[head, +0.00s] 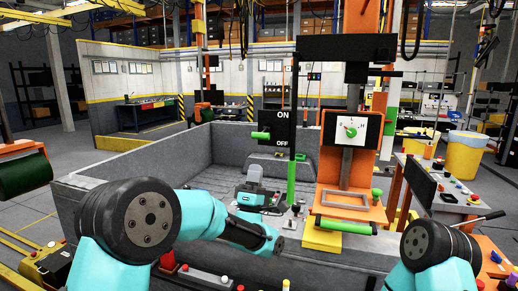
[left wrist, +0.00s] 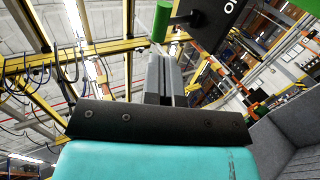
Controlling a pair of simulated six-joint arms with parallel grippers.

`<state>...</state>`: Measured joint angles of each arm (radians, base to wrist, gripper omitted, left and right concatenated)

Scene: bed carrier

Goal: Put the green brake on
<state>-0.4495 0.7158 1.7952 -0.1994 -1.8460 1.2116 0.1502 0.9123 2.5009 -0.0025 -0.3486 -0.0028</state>
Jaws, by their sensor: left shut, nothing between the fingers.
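The green brake handle (head: 260,134) sticks out to the left of a black panel (head: 282,127) marked ON at the top and OFF at the bottom. It sits about midway between the two words. My left gripper (head: 254,172) is below the handle in the head view, apart from it in the picture; its fingertips are hard to make out there. In the left wrist view, my left gripper's grey fingers (left wrist: 163,72) are shut and empty. The green handle's end (left wrist: 161,21) shows just above them, with part of the panel (left wrist: 218,20) to the right. My right gripper is out of view.
A grey walled bed (head: 130,168) lies behind my left arm. An orange post with a white dial (head: 350,131) and a horizontal green bar (head: 345,226) stand to the right. A green upright bar (head: 291,183) is below the panel. A button console (head: 455,195) is farther right.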

